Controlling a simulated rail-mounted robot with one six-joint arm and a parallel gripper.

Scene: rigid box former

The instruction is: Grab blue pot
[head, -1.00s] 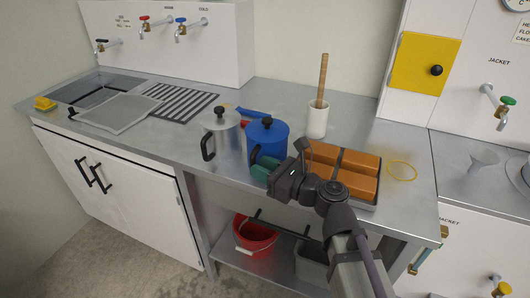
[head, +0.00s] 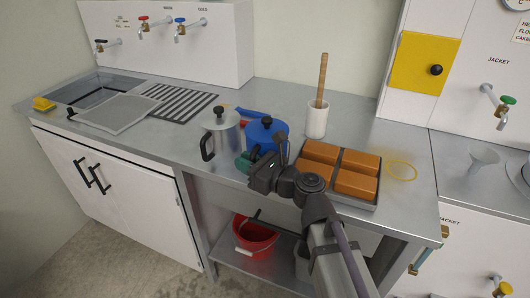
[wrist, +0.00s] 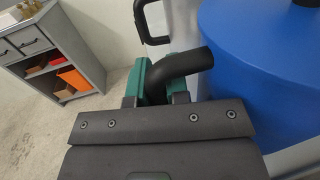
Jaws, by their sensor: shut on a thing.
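The blue pot (head: 267,133), with a black knob on its lid, stands upright on the metal counter, just right of a silver pot (head: 228,140). In the wrist view the blue pot (wrist: 265,75) fills the right side, and its curved black handle (wrist: 175,70) runs between the green fingers. My gripper (head: 246,160) is at the front left of the blue pot in the head view. In the wrist view my gripper (wrist: 160,82) is shut on the handle. The far part of the handle is hidden behind my gripper.
A tray of orange-brown blocks (head: 340,168) sits right of my arm. A white pot with a wooden stick (head: 317,118) stands behind. The silver pot's black handle (wrist: 140,25) is close to my fingers. A red bucket (head: 255,238) sits on the lower shelf.

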